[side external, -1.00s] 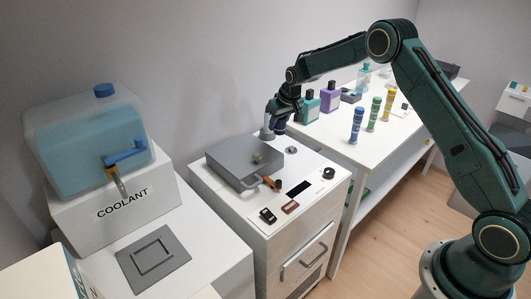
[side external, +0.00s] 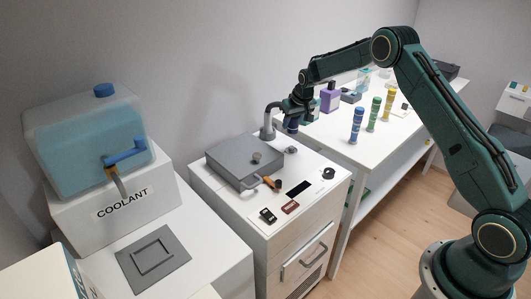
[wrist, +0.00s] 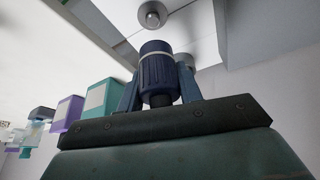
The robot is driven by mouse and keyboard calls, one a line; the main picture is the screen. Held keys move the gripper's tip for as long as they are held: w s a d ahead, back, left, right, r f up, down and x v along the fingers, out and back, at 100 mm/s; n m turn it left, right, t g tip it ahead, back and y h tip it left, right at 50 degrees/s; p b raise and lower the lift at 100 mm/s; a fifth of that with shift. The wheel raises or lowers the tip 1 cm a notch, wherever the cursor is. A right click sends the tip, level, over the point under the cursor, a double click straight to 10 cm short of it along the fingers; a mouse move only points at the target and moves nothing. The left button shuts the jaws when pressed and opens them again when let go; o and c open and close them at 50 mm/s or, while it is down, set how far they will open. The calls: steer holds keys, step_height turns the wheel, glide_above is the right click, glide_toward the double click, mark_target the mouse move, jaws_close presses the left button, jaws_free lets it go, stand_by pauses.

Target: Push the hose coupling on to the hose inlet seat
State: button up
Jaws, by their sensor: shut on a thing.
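A small round grey metal fitting (side external: 291,150), which looks like the hose inlet seat, is on the cabinet top below the coupling. It also shows in the wrist view (wrist: 152,15), apart from the coupling. A grey bent pipe (side external: 268,120) rises beside my gripper.
A grey lidded box (side external: 240,160) with an orange-tipped handle sits on the white cabinet (side external: 235,205). A coolant tank (side external: 90,135) stands at left. Several bottles and coloured cylinders stand on the table (side external: 400,128) at right.

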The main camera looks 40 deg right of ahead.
steer(key=shift+f, duration=2.7)
steer(key=shift+f, duration=1.4)
steer(key=o, duration=1.1)
steer(key=shift+c, duration=0.2)
steer(key=shift+r, duration=0.1)
steer(key=v, duration=1.3)
steer(key=shift+s+r, duration=0.2)
